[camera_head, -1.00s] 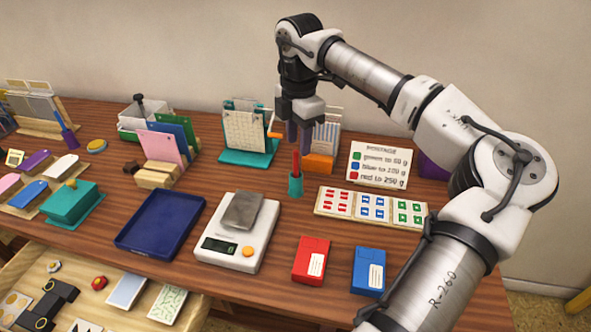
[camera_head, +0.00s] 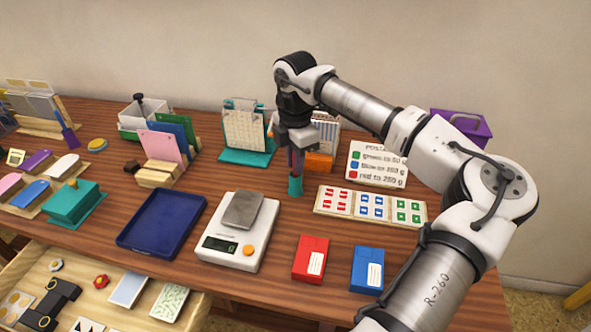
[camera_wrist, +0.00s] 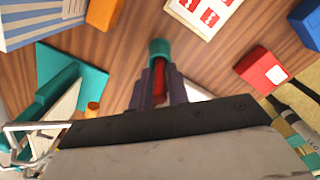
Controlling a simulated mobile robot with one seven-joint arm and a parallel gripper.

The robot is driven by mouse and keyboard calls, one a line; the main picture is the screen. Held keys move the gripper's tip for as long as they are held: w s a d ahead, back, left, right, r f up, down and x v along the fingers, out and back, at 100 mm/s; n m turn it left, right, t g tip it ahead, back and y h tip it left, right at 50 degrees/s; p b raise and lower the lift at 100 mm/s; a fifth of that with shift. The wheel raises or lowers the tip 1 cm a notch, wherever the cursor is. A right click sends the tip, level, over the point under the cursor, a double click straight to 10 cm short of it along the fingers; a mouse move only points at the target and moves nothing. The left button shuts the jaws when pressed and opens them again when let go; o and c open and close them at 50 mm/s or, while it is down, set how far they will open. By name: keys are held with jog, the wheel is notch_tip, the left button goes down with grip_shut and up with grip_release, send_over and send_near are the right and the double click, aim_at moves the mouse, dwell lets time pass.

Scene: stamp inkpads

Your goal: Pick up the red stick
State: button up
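The red stick (camera_wrist: 159,76) stands in a small teal cup (camera_head: 295,187) on the wooden table; the cup also shows in the wrist view (camera_wrist: 159,47). My gripper (camera_head: 296,160) points down just above the cup. In the wrist view its two dark fingers (camera_wrist: 160,88) are apart, one on each side of the stick. I see no clear grip on it. In the head view the fingers hide most of the stick.
An orange block (camera_head: 319,162) and a teal-based calendar stand (camera_head: 246,157) are close behind the cup. A stamp sheet (camera_head: 371,206) lies to its right, a scale (camera_head: 226,245) in front to its left. A sign (camera_head: 377,165) stands behind the sheet.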

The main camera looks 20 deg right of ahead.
grip_shut()
jog(key=shift+r, duration=0.15)
notch_tip(320, 180, up, 20)
dwell(0.4)
jog(key=shift+c, duration=1.3)
grip_release()
grip_shut()
